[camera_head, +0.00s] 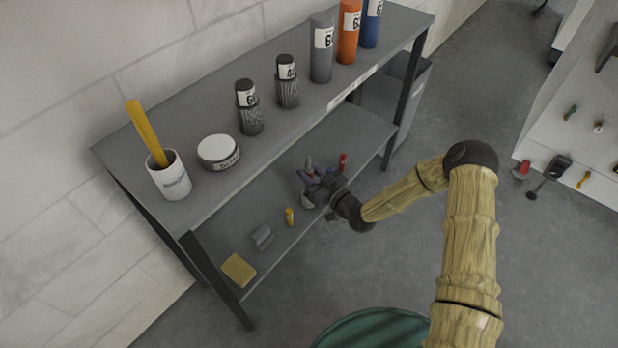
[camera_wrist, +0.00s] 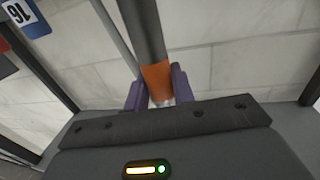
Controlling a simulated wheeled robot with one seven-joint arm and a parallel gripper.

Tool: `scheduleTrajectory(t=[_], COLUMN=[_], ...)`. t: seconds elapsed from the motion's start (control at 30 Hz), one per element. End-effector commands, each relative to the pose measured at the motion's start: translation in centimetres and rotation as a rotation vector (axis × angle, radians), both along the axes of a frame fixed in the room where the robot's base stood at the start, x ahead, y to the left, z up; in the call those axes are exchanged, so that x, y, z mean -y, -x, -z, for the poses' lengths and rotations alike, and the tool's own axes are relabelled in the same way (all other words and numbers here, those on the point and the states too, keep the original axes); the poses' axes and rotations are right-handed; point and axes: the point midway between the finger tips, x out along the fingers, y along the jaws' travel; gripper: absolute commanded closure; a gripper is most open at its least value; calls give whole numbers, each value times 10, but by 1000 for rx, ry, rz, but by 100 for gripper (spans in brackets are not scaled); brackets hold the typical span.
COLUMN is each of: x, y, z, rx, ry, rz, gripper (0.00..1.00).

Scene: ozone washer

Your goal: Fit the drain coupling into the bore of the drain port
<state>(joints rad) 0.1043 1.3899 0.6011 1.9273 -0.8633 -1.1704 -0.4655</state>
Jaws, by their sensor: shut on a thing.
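My gripper (camera_head: 318,178) is at the lower shelf of the rack in the head view, with its purple fingers showing there. In the wrist view the purple fingers (camera_wrist: 160,92) are closed on the two sides of a dark grey cylinder with an orange section (camera_wrist: 156,76) at the finger end. I take this held piece to be the drain coupling. The grey part (camera_wrist: 147,30) runs up out of the top of the wrist view. In the head view a small grey end (camera_head: 309,162) shows at the fingers. I cannot make out the drain port or its bore in either view.
The lower shelf (camera_head: 225,218) holds a yellow sponge (camera_head: 238,270), a grey block (camera_head: 262,238), a small yellow cylinder (camera_head: 289,217) and a red one (camera_head: 343,162). The upper shelf (camera_head: 200,200) above carries a mug (camera_head: 169,180), a tub (camera_head: 219,150) and several bottles. Rack legs stand nearby.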

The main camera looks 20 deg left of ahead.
Motion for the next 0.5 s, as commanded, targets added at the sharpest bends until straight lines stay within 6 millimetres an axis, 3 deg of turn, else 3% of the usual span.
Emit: scheduleTrajectory(t=[0.03, 0.2, 0.5], x=[0, 0, 0], y=[0, 0, 0], z=[-17, -41, -46], rx=[1, 1, 0], ry=[0, 0, 0], rz=[-1, -1, 0], gripper=[100, 100, 100])
